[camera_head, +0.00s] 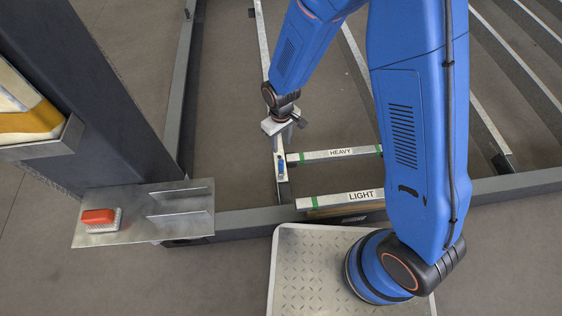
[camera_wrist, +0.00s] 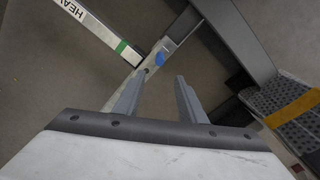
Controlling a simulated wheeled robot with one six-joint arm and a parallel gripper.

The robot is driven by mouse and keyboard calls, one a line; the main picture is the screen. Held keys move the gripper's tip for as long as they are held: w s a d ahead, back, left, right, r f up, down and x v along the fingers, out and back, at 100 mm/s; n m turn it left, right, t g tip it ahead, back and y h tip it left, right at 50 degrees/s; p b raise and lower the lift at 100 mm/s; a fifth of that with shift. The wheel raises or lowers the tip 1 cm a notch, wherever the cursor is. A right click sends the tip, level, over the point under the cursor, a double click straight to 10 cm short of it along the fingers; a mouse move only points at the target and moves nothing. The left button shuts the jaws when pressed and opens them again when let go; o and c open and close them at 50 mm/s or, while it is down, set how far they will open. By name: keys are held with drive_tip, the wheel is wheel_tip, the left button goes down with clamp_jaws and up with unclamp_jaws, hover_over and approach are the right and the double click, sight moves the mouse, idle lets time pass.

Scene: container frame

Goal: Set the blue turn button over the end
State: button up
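The blue turn button (camera_head: 281,166) is a small blue piece on a narrow metal bar (camera_head: 283,190), near the left ends of the two labelled bars. In the wrist view the button (camera_wrist: 161,58) lies beyond my fingertips, and a dark hole shows in the metal nearer to me. My gripper (camera_head: 290,124) is above and behind the button in the head view, apart from it. In the wrist view my gripper (camera_wrist: 153,88) has its two fingers spread with nothing between them. Whether the button lies across the bar's end is too small to tell.
A bar marked HEAVY (camera_head: 338,153) and one marked LIGHT (camera_head: 342,199), both with green bands, lie right of the button. A dark post (camera_head: 100,90) and a metal shelf with a red block (camera_head: 98,216) stand left. A tread plate (camera_head: 310,270) is in front.

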sight(281, 161)
wheel_tip(281, 161, down, 14)
drive_tip(key=shift+f, duration=0.15)
idle(0.5)
clamp_jaws()
